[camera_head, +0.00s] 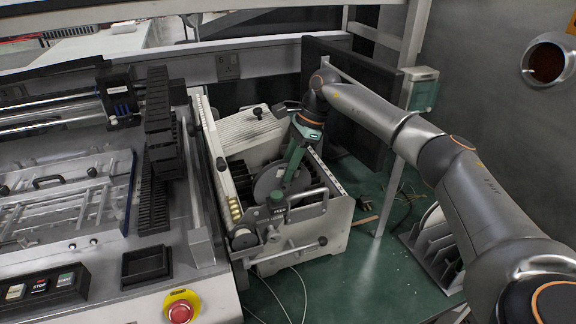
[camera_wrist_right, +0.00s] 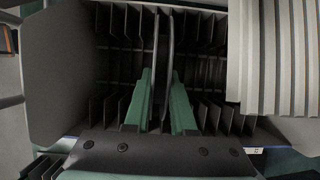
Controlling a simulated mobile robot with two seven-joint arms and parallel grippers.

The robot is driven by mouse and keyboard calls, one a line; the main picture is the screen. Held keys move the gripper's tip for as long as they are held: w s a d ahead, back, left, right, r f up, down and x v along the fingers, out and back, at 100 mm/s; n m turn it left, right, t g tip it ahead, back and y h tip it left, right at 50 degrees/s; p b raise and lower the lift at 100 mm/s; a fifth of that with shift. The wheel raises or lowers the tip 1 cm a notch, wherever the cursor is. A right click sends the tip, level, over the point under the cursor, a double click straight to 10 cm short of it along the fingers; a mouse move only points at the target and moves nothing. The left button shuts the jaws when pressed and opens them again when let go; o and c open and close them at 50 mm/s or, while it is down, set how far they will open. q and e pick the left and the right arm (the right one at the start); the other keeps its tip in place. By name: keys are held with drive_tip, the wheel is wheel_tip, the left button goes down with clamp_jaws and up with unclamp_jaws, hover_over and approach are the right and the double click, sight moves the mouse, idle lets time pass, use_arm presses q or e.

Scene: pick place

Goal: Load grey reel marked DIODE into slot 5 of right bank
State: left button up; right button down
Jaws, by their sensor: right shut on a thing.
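A grey reel (camera_head: 266,186) stands upright in the slotted bank (camera_head: 334,212) beside the machine. Its edge shows as thin plates in the right wrist view (camera_wrist_right: 163,40), among rows of dark dividers (camera_wrist_right: 110,105). My right gripper (camera_head: 291,170) reaches down into the bank from above. Its green fingers (camera_wrist_right: 163,75) are on either side of the reel and shut on it. The reel's lower part is hidden inside the bank. I cannot read a marking on the reel or tell the slot number. My left gripper is not in view.
A cream ribbed block (camera_head: 246,133) adjoins the bank's far side. A rack with pale discs (camera_head: 436,245) stands on the green surface (camera_head: 360,275) at the right. A grey post (camera_head: 388,195) and loose cables are between. A red stop button (camera_head: 180,311) is at the front.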

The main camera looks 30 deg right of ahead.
drive_tip(key=shift+f, duration=0.45)
drive_tip(key=shift+f+b, duration=0.55)
drive_tip(key=shift+f, duration=0.15)
drive_tip(key=shift+f, duration=0.1)
drive_tip(key=c, duration=0.7)
unclamp_jaws()
drive_tip(key=shift+o, duration=0.5)
drive_tip(key=shift+o, duration=1.2)
